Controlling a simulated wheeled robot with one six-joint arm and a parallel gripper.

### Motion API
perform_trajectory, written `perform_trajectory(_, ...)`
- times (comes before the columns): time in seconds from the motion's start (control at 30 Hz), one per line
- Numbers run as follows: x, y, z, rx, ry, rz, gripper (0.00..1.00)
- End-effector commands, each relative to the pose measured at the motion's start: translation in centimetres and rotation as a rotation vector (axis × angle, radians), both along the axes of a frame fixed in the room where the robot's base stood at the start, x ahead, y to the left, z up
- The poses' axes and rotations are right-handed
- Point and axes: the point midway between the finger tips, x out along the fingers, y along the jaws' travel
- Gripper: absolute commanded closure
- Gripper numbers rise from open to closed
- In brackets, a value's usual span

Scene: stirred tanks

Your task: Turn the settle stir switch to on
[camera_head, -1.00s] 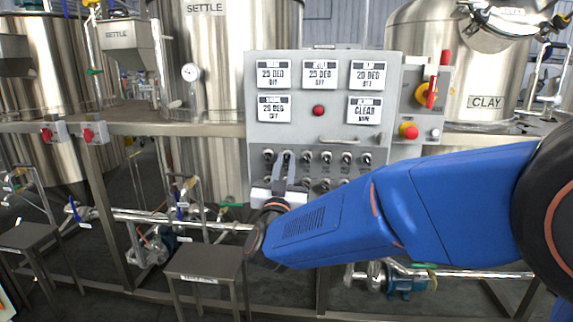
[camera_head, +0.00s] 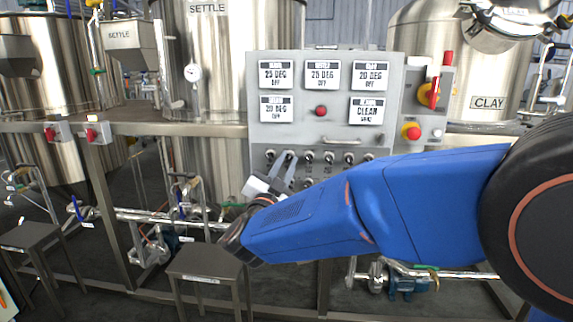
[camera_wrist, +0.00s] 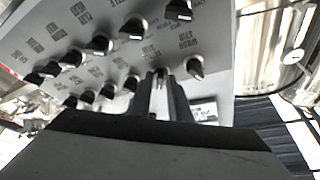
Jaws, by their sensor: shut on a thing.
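The grey control panel (camera_head: 330,120) carries rows of small dark switch knobs below its displays. My gripper (camera_head: 288,161) is at the top row, second knob from the left. In the wrist view my gripper (camera_wrist: 160,80) has its two fingers closed around that switch knob, which they mostly hide. Its label is too blurred to read for certain. My gripper is tilted, with its wrist down and to the left of the knob. The top middle display (camera_head: 322,74) appears to read 25 DEG, OFF.
Neighbouring knobs stand close on both sides, such as one at right in the wrist view (camera_wrist: 195,68). A red button (camera_head: 411,132) and a red-handled switch (camera_head: 433,92) sit at the panel's right. A steel tank labelled SETTLE (camera_head: 215,60) stands behind. A stool (camera_head: 205,262) stands below.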

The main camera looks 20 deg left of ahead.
Motion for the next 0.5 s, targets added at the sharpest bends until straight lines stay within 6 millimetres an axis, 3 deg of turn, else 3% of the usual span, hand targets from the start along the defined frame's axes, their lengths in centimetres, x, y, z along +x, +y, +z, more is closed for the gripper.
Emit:
perform_trajectory(0.27, 0.0, -0.03, -0.07, -0.001, 0.001, -0.001, 1.0)
perform_trajectory(0.3, 0.0, -0.02, -0.06, -0.001, 0.001, -0.001, 0.76)
perform_trajectory(0.5, 0.0, -0.01, -0.03, -0.001, 0.0, 0.0, 0.73)
